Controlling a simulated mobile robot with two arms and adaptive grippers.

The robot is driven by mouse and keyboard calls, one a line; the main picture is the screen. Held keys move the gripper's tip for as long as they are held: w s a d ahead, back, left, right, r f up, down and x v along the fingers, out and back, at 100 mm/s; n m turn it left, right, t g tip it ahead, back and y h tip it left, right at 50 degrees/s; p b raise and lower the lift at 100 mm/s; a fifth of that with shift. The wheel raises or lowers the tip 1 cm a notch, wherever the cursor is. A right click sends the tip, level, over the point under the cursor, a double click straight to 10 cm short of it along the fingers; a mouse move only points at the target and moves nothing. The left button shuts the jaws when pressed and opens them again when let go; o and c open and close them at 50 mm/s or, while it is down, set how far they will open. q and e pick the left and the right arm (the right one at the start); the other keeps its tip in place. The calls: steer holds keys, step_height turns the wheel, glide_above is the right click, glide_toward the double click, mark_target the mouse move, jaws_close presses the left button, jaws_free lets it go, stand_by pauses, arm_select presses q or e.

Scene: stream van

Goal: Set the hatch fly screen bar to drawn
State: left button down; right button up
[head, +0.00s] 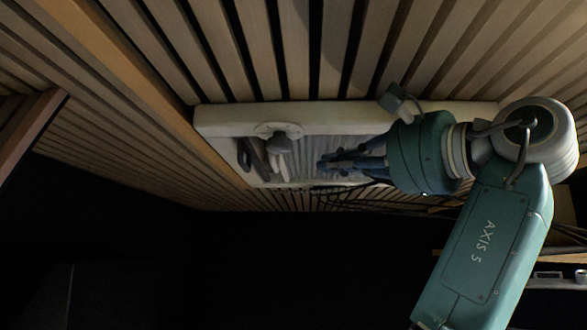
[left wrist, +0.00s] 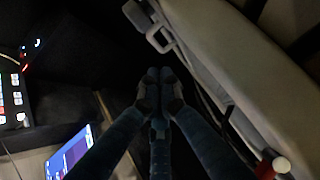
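The ceiling hatch has a pale frame (head: 225,122) in the head view. A grey ribbed surface (head: 310,148) shows inside it, partly behind my gripper. I cannot clearly make out the fly screen bar. My left gripper (head: 322,166) is below the hatch opening, its dark fingers pointing left. In the left wrist view the fingertips (left wrist: 159,84) are together, with nothing visible between them. The pale hatch frame (left wrist: 252,85) runs along the right there, apart from the fingertips in the picture. I cannot judge the depth gap. My right gripper is not in view.
A grey knob (head: 280,131) and dark curved handle (head: 250,158) are at the hatch's left. A grey latch loop (left wrist: 158,40) lies above the fingertips in the wrist view. Slatted ceiling surrounds the hatch. A lit screen (left wrist: 70,153) and button panel (left wrist: 12,95) show at left.

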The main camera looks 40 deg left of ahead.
arm_select(q)
steer(key=w+a+r+p, duration=0.1)
steer(key=a+p, duration=0.2)
steer(key=a, duration=0.6)
steer(key=shift+a+r, duration=0.2)
steer(key=shift+r, duration=0.1)
